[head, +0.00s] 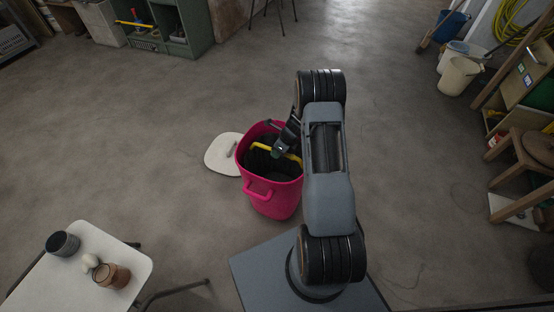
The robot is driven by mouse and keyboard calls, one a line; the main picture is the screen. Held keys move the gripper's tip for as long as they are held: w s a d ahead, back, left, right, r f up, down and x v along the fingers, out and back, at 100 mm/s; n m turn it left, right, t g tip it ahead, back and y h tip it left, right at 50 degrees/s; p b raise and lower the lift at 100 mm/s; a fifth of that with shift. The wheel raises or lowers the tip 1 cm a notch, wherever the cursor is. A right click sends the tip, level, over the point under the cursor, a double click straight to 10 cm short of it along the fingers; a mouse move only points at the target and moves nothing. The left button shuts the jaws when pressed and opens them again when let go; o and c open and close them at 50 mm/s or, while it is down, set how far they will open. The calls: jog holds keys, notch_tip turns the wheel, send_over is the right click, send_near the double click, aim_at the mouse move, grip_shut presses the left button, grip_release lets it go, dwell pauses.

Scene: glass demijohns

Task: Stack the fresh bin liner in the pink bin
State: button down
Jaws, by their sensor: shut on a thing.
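The pink bin (272,197) stands upright on the floor in the middle of the head view, open at the top, with a handle on its near side. A dark bin liner (262,161) with a yellow band (292,157) shows inside the bin's mouth. I cannot tell whether it is the fresh one. My gripper (277,152) is over the bin's opening, at the yellow band, and is shut on the liner there. My forearm hides part of the bin's right side, and the lower part of the liner is hidden by the bin walls.
A white lid (222,157) lies on the floor left of the bin, close to it. A white table (75,275) with cups stands at the lower left. A wooden stool (528,150) and buckets (459,76) stand at the right. The floor between is clear.

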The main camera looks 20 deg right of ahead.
jog(key=shift+f+b, duration=0.8)
jog(key=shift+f, duration=1.4)
jog(key=shift+f, duration=0.15)
jog(key=c, duration=1.1)
grip_release()
jog(key=shift+o, duration=0.2)
